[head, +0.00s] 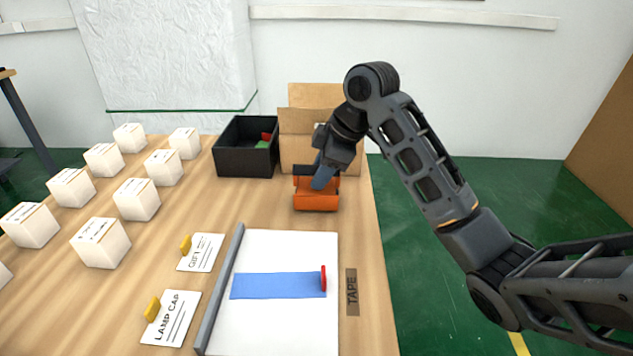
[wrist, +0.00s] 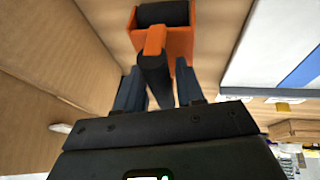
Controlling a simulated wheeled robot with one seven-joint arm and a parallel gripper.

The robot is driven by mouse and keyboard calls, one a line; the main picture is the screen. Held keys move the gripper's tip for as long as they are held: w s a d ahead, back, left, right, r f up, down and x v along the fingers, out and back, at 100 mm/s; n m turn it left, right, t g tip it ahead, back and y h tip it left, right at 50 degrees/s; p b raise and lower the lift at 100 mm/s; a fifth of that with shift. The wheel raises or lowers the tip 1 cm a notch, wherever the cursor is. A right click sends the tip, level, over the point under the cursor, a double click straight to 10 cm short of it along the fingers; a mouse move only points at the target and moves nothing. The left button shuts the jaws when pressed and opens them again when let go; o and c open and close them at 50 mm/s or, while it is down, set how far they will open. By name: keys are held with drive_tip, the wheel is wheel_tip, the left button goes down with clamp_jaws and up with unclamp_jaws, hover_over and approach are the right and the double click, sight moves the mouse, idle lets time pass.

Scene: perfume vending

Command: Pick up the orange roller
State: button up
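The orange roller (head: 316,201) lies on the wooden table near its right edge, in front of the cardboard box. In the wrist view the roller (wrist: 180,42) shows its orange frame, a dark cylinder at the top and a dark handle pointing toward me. My gripper (head: 323,178) is lowered over the roller from behind. In the wrist view my gripper (wrist: 158,75) has its two blue-grey fingers apart, one on each side of the handle. A gap shows between the handle and the right finger; contact on the left side cannot be told.
A black bin (head: 232,157) and an open cardboard box (head: 296,150) stand close behind the roller. A white board (head: 280,322) with a blue strip (head: 275,286) lies in front. Several white boxes (head: 100,243) fill the left side. A TAPE label (head: 352,292) lies near the right edge.

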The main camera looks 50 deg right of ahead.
drive_tip(key=c, duration=0.7)
drive_tip(key=shift+o, duration=0.2)
drive_tip(key=shift+r, duration=0.1)
